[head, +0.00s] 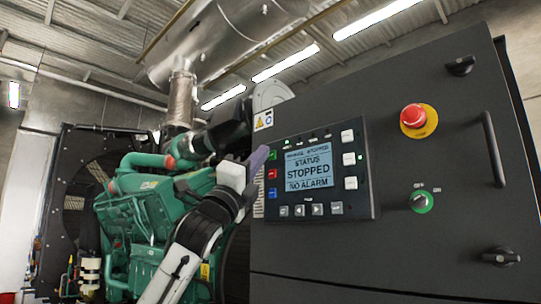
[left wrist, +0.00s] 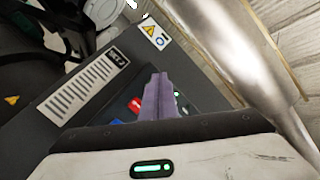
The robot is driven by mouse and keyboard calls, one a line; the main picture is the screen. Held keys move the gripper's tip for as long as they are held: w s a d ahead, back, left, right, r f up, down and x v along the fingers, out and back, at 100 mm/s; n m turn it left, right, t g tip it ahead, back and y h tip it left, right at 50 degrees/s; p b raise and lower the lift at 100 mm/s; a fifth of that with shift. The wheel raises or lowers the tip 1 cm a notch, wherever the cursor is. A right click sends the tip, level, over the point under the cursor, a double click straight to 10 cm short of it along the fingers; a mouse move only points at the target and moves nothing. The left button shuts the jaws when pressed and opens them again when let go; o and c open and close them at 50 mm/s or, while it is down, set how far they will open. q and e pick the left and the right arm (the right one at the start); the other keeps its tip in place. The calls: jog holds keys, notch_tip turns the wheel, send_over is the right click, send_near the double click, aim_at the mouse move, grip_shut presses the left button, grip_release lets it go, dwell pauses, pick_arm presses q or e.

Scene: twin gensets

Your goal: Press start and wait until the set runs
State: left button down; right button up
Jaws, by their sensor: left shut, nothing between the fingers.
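The genset controller (head: 358,200) is mounted on the dark cabinet. Its lit display (head: 308,169) reads STATUS, STOPPED, NO ALARM. On its left edge are a green button (head: 273,155), a red button (head: 272,174) and a blue button (head: 271,192). My left gripper (head: 262,152) is shut and empty, its purple fingertips just left of the green button; I cannot tell whether they touch it. In the left wrist view the shut fingers (left wrist: 158,98) cover part of the controller; the red button (left wrist: 135,104) shows beside them, and the green one appears hidden. My right gripper is out of view.
A red emergency stop (head: 413,117) on a yellow ring, a green-ringed rotary switch (head: 421,201) and a vertical handle (head: 493,149) are on the cabinet's right. The green engine (head: 150,220) stands behind my left arm.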

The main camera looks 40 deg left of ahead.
pick_arm(q)
jog(key=shift+w+p, duration=0.35)
jog(key=shift+w, duration=0.15)
dwell(0.4)
jog(key=shift+s, duration=0.9)
jog(key=shift+s, duration=0.1)
jog(key=shift+s+a+b, duration=0.15)
jog(key=shift+s+b, duration=0.1)
jog(key=shift+s, duration=1.2)
jog(key=shift+s+a+b, duration=0.15)
jog(key=shift+s+b, duration=0.05)
jog(key=shift+s, duration=1.25)
